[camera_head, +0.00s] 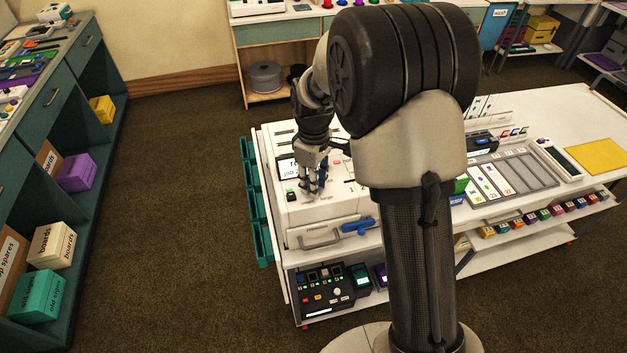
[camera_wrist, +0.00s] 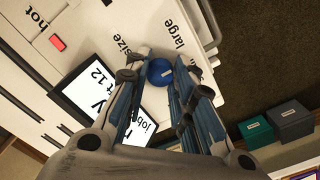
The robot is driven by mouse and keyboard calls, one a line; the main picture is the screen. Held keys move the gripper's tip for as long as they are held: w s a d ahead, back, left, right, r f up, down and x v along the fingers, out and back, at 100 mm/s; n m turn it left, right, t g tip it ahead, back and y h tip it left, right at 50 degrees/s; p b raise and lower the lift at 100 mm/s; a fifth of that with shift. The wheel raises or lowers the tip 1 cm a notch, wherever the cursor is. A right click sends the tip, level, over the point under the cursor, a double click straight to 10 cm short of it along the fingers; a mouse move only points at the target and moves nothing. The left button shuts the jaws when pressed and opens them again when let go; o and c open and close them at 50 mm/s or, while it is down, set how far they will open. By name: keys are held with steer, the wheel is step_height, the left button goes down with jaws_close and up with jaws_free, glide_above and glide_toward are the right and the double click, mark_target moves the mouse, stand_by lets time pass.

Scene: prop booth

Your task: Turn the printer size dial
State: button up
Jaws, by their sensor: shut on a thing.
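The printer (camera_head: 345,208) is a white machine on the left end of the white table. In the wrist view its panel (camera_wrist: 105,20) shows the words "size" and "large" and a display (camera_wrist: 92,95). The size dial is a round blue knob (camera_wrist: 160,72) between those words. My gripper (camera_head: 313,190) is over the front of the printer panel, pointing down. In the wrist view my gripper (camera_wrist: 165,75) has its two fingers on either side of the blue dial, shut on it. In the head view my fingers hide the dial.
A blue lever (camera_head: 358,227) and a drawer handle (camera_head: 318,238) are on the printer's front. A grey card tray (camera_head: 510,178) and a yellow mat (camera_head: 597,156) lie to the right. A black control box (camera_head: 323,290) stands on the shelf below. Carpet is clear on the left.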

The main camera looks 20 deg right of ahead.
jaws_close()
steer(key=shift+m, duration=0.3)
steer(key=m+p, duration=0.1)
steer(key=m, duration=0.2)
steer(key=shift+r+m+p, duration=0.1)
steer(key=shift+m+p, duration=0.7)
steer(key=shift+m, duration=1.8)
steer(key=o, duration=0.7)
jaws_free()
